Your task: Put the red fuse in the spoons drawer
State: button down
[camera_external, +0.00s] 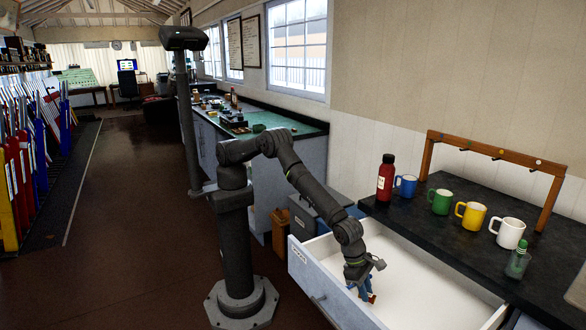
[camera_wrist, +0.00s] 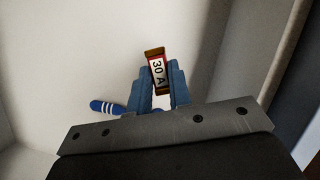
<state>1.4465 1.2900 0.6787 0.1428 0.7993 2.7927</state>
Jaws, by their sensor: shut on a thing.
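The red fuse (camera_wrist: 157,72), marked "30 A" with copper-coloured ends, is held between the blue fingers of my gripper (camera_wrist: 160,90) in the wrist view. In the external view my gripper (camera_external: 364,288) points down inside the open white drawer (camera_external: 430,288). A small part of the fuse (camera_external: 372,298) shows at the fingertips. The drawer front has a small label that I cannot read surely. I cannot tell whether the fuse touches the drawer floor. A blue thing with white stripes (camera_wrist: 106,107) lies left of the fingers, partly hidden.
The drawer walls surround my gripper. Much of the drawer floor to the right looks clear.

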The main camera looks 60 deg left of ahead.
jog(key=shift+f, duration=2.05)
jog(key=shift+f, duration=0.1)
jog(key=c, duration=1.3)
grip_release()
jog(key=v, duration=1.2)
jog(key=x, duration=1.2)
jog(key=shift+f, duration=0.1)
jog(key=shift+r, duration=0.2)
